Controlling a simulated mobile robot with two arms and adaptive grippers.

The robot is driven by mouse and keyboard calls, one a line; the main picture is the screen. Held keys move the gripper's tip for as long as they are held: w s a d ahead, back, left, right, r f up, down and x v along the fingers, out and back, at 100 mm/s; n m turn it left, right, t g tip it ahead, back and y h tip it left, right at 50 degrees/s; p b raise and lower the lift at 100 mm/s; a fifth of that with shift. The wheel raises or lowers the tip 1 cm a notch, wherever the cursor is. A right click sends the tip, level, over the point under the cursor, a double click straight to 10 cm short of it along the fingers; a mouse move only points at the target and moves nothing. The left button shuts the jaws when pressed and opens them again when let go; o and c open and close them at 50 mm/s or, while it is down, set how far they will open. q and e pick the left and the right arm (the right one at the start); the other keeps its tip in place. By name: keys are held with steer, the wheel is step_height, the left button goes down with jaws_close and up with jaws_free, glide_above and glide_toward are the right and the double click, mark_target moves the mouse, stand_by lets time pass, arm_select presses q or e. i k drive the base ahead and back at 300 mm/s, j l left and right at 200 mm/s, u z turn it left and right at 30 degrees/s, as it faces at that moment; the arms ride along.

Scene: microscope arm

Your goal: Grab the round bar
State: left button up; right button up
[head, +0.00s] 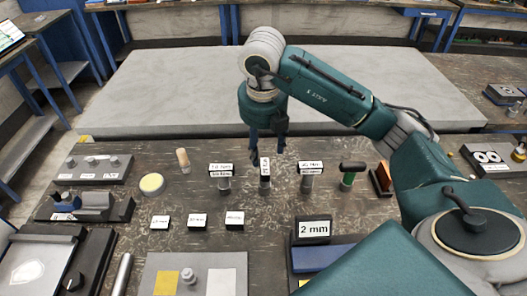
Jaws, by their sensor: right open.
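I cannot tell for certain which piece is the round bar. A longer bare metal rod (122,273) lies at the lower left. My right gripper (267,157) points down just above and behind the middle cylinder, its dark fingers apart and nothing seen between them. The middle tag partly overlaps the fingers, so contact is unclear. My left gripper is not in view.
A wooden peg (183,160) and a yellow-topped disc (152,184) are left. Small label blocks (197,220) and a "2 mm" sign (313,229) lie in front. A grey slab (160,90) is behind.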

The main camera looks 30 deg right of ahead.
mark_target(122, 276)
steer(key=k, duration=2)
